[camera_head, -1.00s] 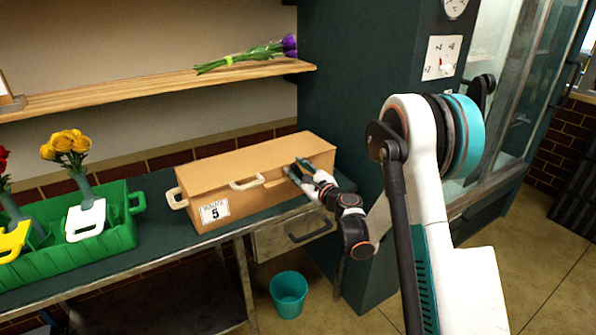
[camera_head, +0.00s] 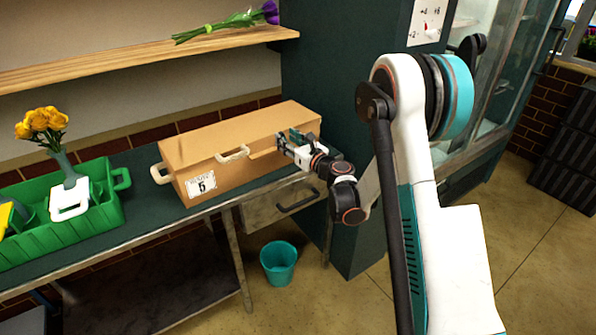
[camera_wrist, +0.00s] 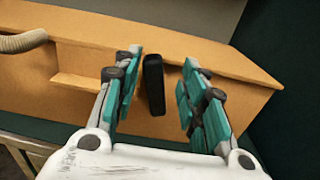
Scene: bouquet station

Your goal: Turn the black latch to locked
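The black latch (camera_wrist: 154,84) is a dark upright bar on the front of the tan box. It shows in the wrist view between my gripper's two teal-padded fingers, with a gap on each side. My gripper (camera_wrist: 157,88) is open around the latch; I see no contact with either finger. In the head view my gripper (camera_head: 285,142) is at the right part of the front of the tan box (camera_head: 225,172), and hides the latch there. The box is closed, with a cream handle (camera_head: 232,154) and a label reading 5 (camera_head: 201,184).
The box stands on a dark workbench (camera_head: 150,222) beside a green crate (camera_head: 100,215) with yellow flowers (camera_head: 42,125). A drawer (camera_head: 268,208) with a black handle is under the box's right end. A teal bin (camera_head: 279,262) stands on the floor. A dark cabinet wall (camera_head: 335,90) rises at right.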

